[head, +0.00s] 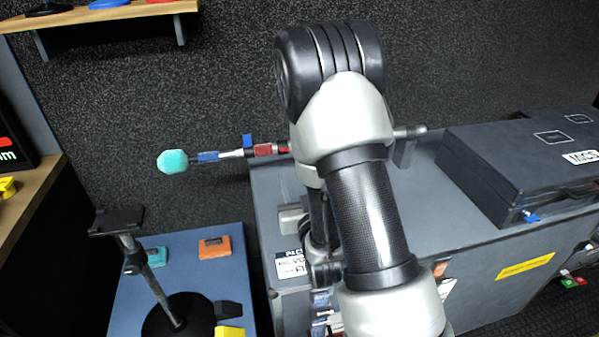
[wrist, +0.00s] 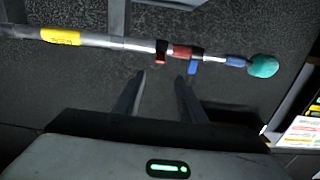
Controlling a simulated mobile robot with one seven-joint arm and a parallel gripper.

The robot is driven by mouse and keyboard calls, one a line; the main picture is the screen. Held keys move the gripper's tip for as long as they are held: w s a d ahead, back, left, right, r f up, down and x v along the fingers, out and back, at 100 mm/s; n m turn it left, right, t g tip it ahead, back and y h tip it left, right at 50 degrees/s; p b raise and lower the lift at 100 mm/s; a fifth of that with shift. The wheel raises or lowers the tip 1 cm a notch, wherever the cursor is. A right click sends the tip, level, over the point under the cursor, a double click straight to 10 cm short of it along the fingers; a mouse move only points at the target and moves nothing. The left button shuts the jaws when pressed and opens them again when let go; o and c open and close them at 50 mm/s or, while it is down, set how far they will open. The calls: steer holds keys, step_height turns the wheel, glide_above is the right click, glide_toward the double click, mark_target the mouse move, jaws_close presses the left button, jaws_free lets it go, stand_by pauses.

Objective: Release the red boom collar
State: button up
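A boom pole runs across the wrist view (wrist: 115,42), with a teal ball-like tip (wrist: 263,66) at its right end. The red boom collar (wrist: 161,52) has a red lever hanging down. A red band (wrist: 181,52) and a collar with a blue lever (wrist: 193,67) sit just right of it. In the head view the teal tip (head: 172,161), blue lever (head: 248,140) and red band (head: 265,149) show left of my arm. My gripper (wrist: 160,76) is open and empty, its fingertips apart and just short of the pole in the picture. My arm hides the gripper in the head view.
A dark case (head: 525,165) lies on the grey cabinet (head: 440,225) at right. A blue-topped surface (head: 190,255) at lower left holds a small stand (head: 150,275) and an orange box (head: 215,246). A wooden shelf (head: 100,14) is at upper left.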

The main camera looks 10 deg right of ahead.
steer(key=shift+s+p, duration=1.45)
steer(key=shift+p, duration=0.4)
